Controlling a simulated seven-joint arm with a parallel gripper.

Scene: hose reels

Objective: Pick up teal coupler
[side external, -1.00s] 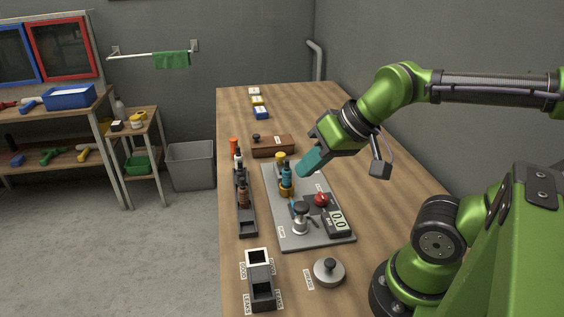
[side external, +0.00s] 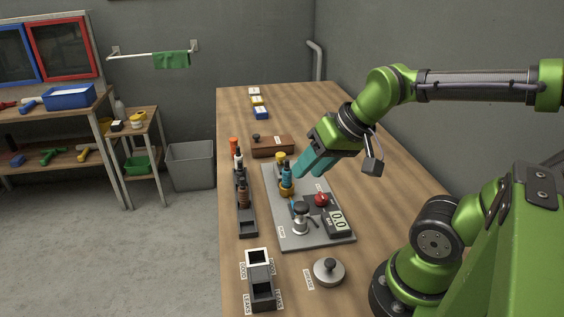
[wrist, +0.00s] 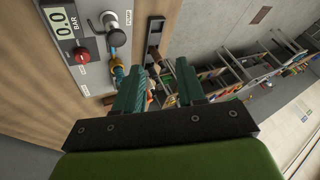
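The teal coupler (side external: 287,174) stands upright on a brass-coloured fitting (side external: 286,190) on the grey test plate (side external: 296,236). It also shows in the wrist view (wrist: 117,71), partly hidden beside the left finger. My gripper (side external: 310,171) has teal fingers spread apart with nothing held between them. It is tilted, just right of the coupler and around the height of its top in the side view. In the wrist view the open fingers (wrist: 158,82) have a clear gap, and the coupler lies outside it.
The plate bears a gauge (side external: 337,222), a red knob (side external: 321,199) and a pump (side external: 301,219). A brown box (side external: 272,147) lies behind.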

